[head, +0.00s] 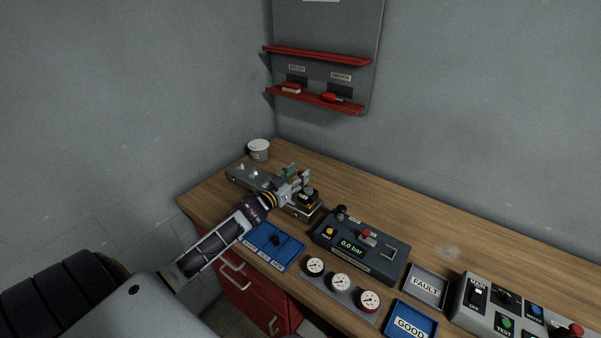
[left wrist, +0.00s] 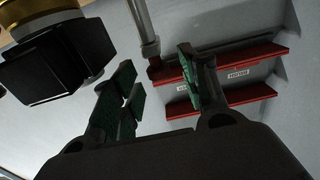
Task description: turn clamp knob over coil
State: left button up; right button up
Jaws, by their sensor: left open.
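My left gripper (head: 297,176) is over the rig at the back left of the bench, its green-padded fingers apart with nothing seen between them. A dark coil block (head: 309,203) with a yellow mark sits on the rig just right of and below the fingers. A small greyish part on top of it may be the clamp knob; it is too small to be sure. In the left wrist view the open fingers (left wrist: 160,95) show empty. A black faceted block (left wrist: 55,65) with a brass-coloured ring is at upper left, apart from them. My right gripper is not in view.
A blue tray (head: 262,256) and a pressure box (head: 372,262) reading 0.0 bar stand in front of the rig. Gauges (head: 341,283), FAULT tray (head: 441,294), GOOD tray (head: 388,318) and a switch panel (head: 464,313) lie rightward. A white cup (head: 259,147) stands behind. Back-right bench is clear.

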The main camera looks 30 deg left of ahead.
pick_arm(q)
jog(key=shift+w+d, duration=0.1)
jog(key=shift+w, duration=0.9)
grip_shut()
